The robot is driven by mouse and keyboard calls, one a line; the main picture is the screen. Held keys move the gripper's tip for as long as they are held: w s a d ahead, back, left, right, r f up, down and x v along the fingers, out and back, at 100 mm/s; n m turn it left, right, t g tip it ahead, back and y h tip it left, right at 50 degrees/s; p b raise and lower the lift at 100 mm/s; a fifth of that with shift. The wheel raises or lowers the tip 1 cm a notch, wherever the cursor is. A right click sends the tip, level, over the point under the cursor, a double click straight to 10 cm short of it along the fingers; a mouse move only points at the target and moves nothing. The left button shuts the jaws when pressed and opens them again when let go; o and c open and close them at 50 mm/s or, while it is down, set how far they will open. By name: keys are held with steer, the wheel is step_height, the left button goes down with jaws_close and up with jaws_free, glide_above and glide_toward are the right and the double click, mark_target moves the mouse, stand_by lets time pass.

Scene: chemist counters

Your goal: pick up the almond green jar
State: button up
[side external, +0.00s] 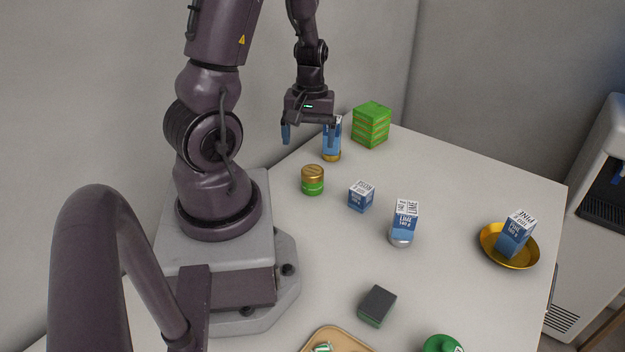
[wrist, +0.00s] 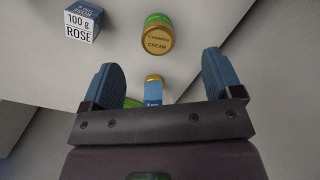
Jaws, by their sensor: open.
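A small green jar with a gold lid (side external: 313,180) stands upright on the counter, in front of my arm's base in the side view. In the wrist view its lid (wrist: 157,40) reads "CREAM", with a less clear word above; I cannot read "almond". My gripper (side external: 309,136) is open and empty above the back of the counter, up and behind the jar. In the wrist view the jar lies beyond the gap between the open fingers (wrist: 160,75), apart from them. A second green object (side external: 443,344), perhaps a jar, is cut off at the bottom edge.
A blue bottle with a gold end (side external: 332,150) stands close by the right finger, with a green box stack (side external: 371,125) behind. A blue rose box (side external: 361,197) is right of the jar.

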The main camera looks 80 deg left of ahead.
mark_target(312, 171)
steer(key=shift+w+a+f+n+y, duration=0.35)
steer(key=shift+a+f+n, duration=0.15)
steer(key=shift+a, duration=0.25)
step_height(312, 171, down, 6)
steer(key=shift+r, duration=0.2)
steer(key=shift+w+f, duration=0.15)
steer(key=shift+f, duration=3)
steer(key=shift+c, duration=0.5)
steer(key=c, duration=0.9)
